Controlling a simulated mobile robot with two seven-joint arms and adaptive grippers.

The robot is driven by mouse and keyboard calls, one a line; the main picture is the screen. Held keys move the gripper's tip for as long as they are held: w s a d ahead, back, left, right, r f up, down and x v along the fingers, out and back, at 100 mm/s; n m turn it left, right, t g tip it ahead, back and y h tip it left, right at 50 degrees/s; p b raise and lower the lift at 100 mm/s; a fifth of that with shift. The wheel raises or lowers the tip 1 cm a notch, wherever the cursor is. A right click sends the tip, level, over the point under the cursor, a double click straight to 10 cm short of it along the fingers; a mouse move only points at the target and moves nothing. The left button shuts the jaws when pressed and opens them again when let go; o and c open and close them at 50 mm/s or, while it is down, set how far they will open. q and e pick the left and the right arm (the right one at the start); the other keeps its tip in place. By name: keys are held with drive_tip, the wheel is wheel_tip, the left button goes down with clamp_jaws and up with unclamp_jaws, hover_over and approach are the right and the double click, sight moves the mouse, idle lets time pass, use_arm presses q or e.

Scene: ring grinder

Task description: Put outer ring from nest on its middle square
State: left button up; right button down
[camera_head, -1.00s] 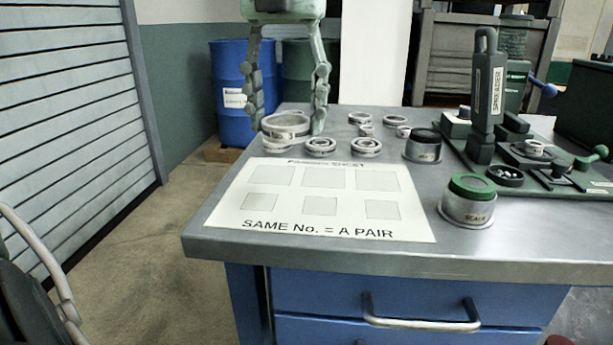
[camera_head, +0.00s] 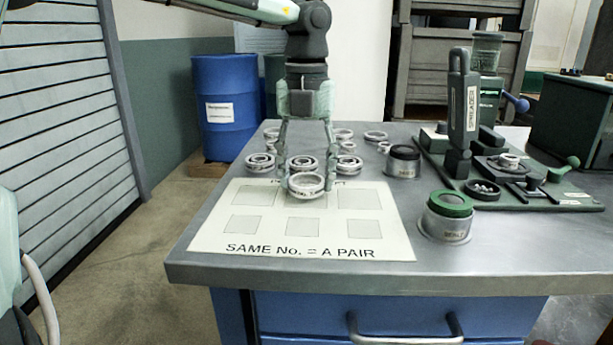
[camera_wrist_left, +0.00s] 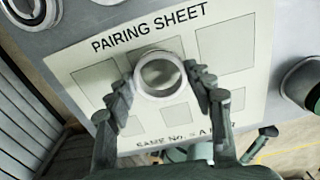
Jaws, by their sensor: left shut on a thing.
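My left gripper (camera_head: 308,184) is shut on a pale metal outer ring (camera_head: 306,185), with one finger on each side. The ring is over the top middle square of the white pairing sheet (camera_head: 400,240). In the left wrist view the ring (camera_wrist_left: 160,73) sits between the fingertips and hides most of that square; the sheet (camera_wrist_left: 65,62) shows around it. The ring looks about level, but I cannot tell whether it touches the sheet. The lower middle square (camera_head: 303,228) is bare. My right gripper is not in view.
Several rings and bearings, such as a left bearing (camera_head: 260,162) and a right one (camera_head: 347,166), lie behind the sheet. A dark-topped pot (camera_head: 403,162), a green-lidded pot (camera_head: 447,217) and the spreader (camera_head: 463,105) stand to the right. The sheet's lower row is clear.

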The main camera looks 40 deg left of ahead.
use_arm(q)
drive_tip(key=shift+f, duration=0.5)
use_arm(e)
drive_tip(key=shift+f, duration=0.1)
use_arm(q)
drive_tip(key=shift+f, duration=0.1)
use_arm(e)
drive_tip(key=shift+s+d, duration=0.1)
use_arm(q)
drive_tip(key=o, duration=1.2)
drive_tip(key=shift+o, duration=0.2)
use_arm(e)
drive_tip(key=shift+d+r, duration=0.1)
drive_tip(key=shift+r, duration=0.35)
